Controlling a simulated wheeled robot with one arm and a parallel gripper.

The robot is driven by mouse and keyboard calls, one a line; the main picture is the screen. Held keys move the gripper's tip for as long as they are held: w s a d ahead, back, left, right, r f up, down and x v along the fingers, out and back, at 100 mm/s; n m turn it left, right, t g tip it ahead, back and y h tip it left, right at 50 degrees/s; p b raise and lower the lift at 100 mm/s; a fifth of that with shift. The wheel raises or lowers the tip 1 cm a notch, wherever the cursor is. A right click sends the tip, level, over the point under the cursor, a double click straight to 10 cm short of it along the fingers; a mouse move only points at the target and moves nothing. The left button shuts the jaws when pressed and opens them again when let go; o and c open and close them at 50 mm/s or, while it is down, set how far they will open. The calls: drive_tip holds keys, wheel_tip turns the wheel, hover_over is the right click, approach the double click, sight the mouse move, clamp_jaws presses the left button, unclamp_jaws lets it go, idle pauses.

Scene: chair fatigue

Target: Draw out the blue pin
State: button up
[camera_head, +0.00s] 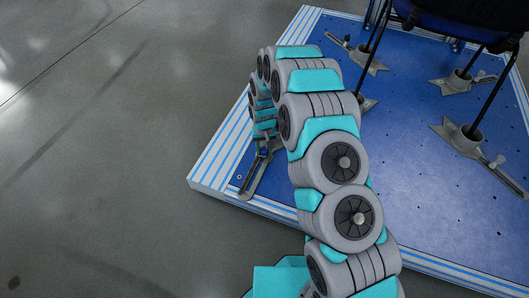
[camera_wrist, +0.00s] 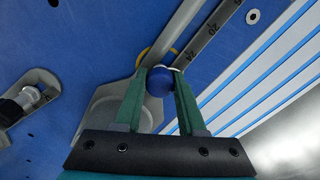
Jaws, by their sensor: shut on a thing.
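The blue pin (camera_wrist: 160,82) shows a round blue head in the wrist view, with a pale collar at its far side. My gripper (camera_wrist: 161,76) is shut on it, one green finger on each side of the head. In the head view my arm hides the pin, above a dark metal foot (camera_head: 250,180) at the platform's left corner.
A blue platform (camera_head: 420,215) with white-striped edges carries several grey clamps, one at right (camera_head: 462,135). Thin dark chair legs (camera_head: 495,85) stand in them under a dark seat (camera_head: 455,25). Grey floor (camera_head: 110,150) is clear.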

clamp_jaws()
drive_tip(key=shift+r, duration=0.3)
drive_tip(key=shift+r+p, duration=0.45)
drive_tip(key=shift+r, duration=1.55)
drive_tip(key=shift+r, duration=0.2)
drive_tip(key=shift+r+p, duration=0.4)
drive_tip(key=shift+r, duration=1.5)
